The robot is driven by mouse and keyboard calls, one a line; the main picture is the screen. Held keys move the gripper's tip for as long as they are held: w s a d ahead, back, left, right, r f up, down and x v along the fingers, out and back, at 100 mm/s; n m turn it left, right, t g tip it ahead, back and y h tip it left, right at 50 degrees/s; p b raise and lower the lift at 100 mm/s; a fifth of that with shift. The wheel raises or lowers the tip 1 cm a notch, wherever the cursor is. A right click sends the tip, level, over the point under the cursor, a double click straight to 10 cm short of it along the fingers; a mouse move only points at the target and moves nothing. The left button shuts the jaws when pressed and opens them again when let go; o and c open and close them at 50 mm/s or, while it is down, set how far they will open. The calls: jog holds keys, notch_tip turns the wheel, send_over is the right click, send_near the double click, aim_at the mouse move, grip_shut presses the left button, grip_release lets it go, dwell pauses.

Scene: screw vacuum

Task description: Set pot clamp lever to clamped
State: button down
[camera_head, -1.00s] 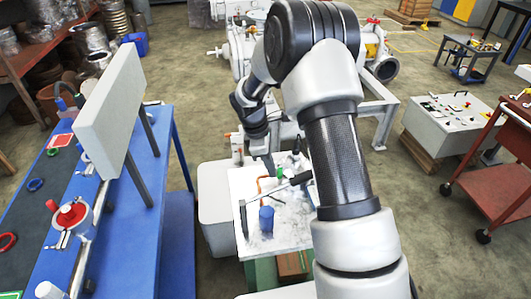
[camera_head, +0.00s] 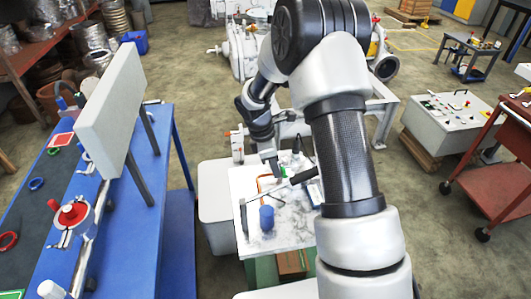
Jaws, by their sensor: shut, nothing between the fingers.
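A white-topped bench (camera_head: 245,233) stands in the middle, below my arm. A grey rod with a black handle (camera_head: 303,176) lies across its top; it looks like a lever, but I cannot tell whether it is the pot clamp lever or how it is set. A blue cylinder (camera_head: 266,218) stands in front of the rod. My gripper (camera_head: 275,172) is shut and empty, pointing down at the back of the bench top, left of the black handle. I cannot tell whether its tips touch anything. My arm hides the bench's right side.
An orange bent piece (camera_head: 262,184) is beside my gripper, and a small green part (camera_head: 285,171) is close by. A blue workbench (camera_head: 145,220) with an upright grey panel (camera_head: 110,105) stands left. A grey control box (camera_head: 445,125) and red cart (camera_head: 505,175) stand right.

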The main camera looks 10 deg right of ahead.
jog(key=p+v, duration=0.1)
jog(key=v, duration=1.6)
jog(key=shift+r, duration=0.2)
jog(key=shift+a, duration=0.15)
jog(key=s+d+r+m+t+y+p, duration=0.1)
jog(key=s+d+r+m+t+p, duration=0.15)
jog(key=s+r+m, duration=0.85)
jog(key=s+r+m+t+y+p, duration=0.1)
jog(key=s+r+m, duration=0.2)
jog(key=s, duration=0.4)
jog(key=s+r+m+t+p, duration=0.1)
jog(key=s+r+m+t, duration=0.1)
jog(key=s, duration=0.6)
jog(key=shift+s+d+r+m+y+p, duration=0.2)
jog(key=shift+r+m+y+p, duration=0.25)
jog(key=shift+r, duration=0.6)
